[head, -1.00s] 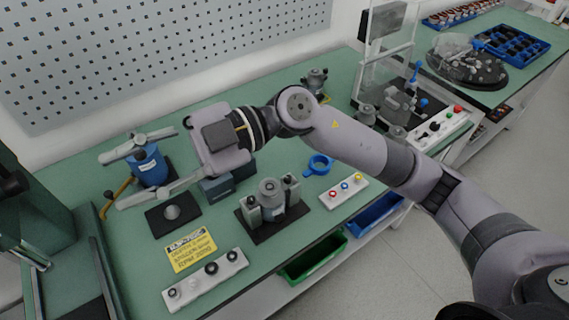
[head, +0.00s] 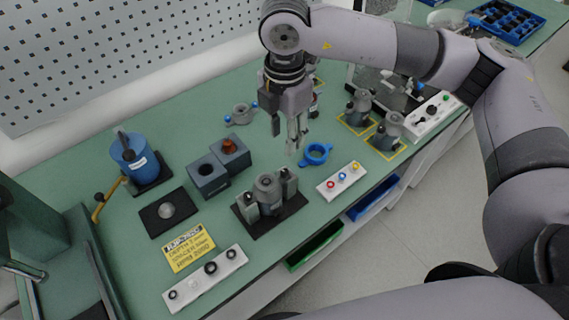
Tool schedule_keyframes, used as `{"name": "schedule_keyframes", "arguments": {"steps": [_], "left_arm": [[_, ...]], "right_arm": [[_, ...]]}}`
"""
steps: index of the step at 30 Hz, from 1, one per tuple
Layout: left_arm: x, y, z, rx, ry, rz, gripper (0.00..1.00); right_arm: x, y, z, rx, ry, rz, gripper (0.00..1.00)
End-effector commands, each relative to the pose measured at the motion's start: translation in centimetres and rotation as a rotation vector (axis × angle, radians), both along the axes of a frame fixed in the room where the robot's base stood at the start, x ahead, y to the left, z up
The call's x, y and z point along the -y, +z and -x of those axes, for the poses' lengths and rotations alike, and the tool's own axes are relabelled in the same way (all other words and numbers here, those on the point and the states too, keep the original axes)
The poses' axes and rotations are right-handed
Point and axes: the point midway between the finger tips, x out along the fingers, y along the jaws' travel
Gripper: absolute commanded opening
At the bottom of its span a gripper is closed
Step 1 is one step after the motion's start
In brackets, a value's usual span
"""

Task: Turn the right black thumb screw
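A grey motor-like fixture (head: 265,189) stands upright on a dark plate in the middle of the green bench. It has a round centre body and a post on each side. Small black tops show on the posts, the right one at the right post (head: 287,176); whether these are the thumb screws is too small to tell. My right gripper (head: 287,140) points down above the bench, behind and slightly right of the fixture, apart from it. Its fingers look parted with nothing between them. My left gripper is out of view.
Dark square blocks (head: 208,174) stand left of the fixture, a blue ring tool (head: 317,153) to its right. A white button strip (head: 341,181) and a white strip with black knobs (head: 205,279) lie near the front edge. A blue canister (head: 130,153) stands far left.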

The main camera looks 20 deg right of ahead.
Motion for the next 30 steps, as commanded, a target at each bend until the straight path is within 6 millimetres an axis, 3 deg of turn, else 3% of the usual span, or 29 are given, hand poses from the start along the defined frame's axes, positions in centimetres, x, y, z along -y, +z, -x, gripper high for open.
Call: {"name": "schedule_keyframes", "arguments": {"steps": [9,15,21,30], "left_arm": [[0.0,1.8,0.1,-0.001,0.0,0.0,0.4],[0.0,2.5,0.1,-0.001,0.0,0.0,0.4],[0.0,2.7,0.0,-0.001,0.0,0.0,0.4],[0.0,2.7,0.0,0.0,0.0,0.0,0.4]], "right_arm": [[0.0,-6.9,0.1,-0.005,0.001,-0.001,0.36],[0.0,-10.3,0.1,-0.004,0.002,-0.001,0.36],[-0.1,-11.9,0.0,-0.001,0.002,-0.003,0.36],[-0.1,-12.1,0.0,0.0,0.003,-0.003,0.36]]}}
